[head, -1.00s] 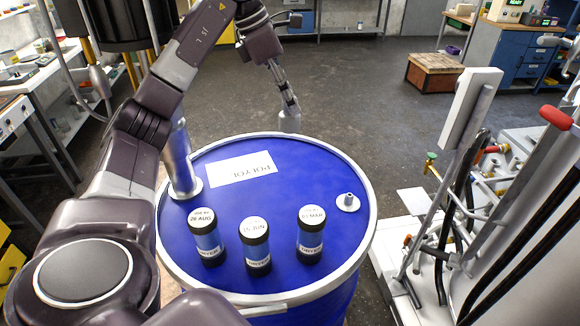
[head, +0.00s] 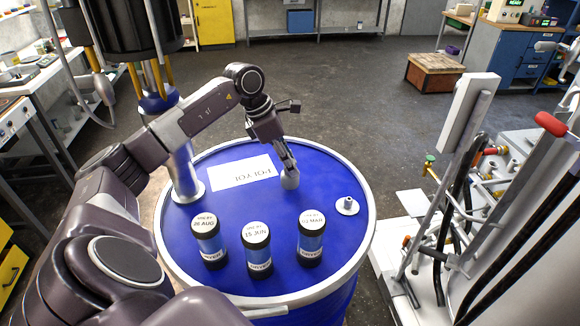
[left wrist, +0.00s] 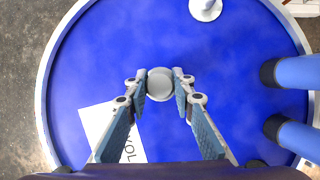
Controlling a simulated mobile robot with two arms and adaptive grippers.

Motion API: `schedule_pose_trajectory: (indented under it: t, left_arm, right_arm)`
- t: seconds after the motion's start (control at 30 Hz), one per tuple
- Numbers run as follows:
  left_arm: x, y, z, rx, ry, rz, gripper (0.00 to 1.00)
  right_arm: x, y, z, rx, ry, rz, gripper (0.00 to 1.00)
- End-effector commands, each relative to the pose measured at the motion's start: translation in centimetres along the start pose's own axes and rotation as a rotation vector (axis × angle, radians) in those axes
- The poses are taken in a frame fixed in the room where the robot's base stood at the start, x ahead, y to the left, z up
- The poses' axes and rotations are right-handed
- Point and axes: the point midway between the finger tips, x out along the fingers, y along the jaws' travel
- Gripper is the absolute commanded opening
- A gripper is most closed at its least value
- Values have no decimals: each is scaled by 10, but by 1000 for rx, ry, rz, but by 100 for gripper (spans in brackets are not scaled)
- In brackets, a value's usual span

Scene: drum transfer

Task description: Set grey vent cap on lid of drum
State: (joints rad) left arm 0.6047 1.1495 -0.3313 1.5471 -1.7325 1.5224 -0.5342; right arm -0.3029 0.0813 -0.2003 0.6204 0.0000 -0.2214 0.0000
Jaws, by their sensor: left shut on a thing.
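The grey vent cap (head: 290,180) is held by my left gripper (head: 287,165) over the blue drum lid (head: 275,205), right of the POLYOL label. In the left wrist view the round cap (left wrist: 160,83) sits between the two fingertips (left wrist: 160,88), which are shut on it. In the head view its lower end is over the lid; I cannot tell whether it touches. A small pale fitting with a short stub (head: 347,205) is on the lid to the right of the cap, and it also shows at the top of the left wrist view (left wrist: 205,8). My right gripper is not in view.
Three dryer cartridges (head: 209,238) (head: 257,250) (head: 311,238) stand on the near part of the lid. A metal pipe (head: 184,172) rises at the lid's left edge. A white label (head: 241,172) lies on the lid. A cart with hoses (head: 440,220) stands to the right.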

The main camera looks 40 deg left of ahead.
Motion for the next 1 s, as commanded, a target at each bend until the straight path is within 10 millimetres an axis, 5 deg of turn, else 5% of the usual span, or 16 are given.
schedule_pose_trajectory:
  t: [0.17,0.53,0.57,0.7,1.0]
  left_arm:
    - [18,0,-8,-1,0,-1,0]
    - [24,0,-10,0,0,0,0]
    - [22,0,-9,0,0,0,26]
    - [22,0,-9,0,1,-1,40]
    - [20,0,-8,0,0,-1,40]
  right_arm:
    - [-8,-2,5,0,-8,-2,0]
    - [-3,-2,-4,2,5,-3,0]
    - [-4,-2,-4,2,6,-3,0]
    - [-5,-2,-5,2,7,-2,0]
    - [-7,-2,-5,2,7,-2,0]
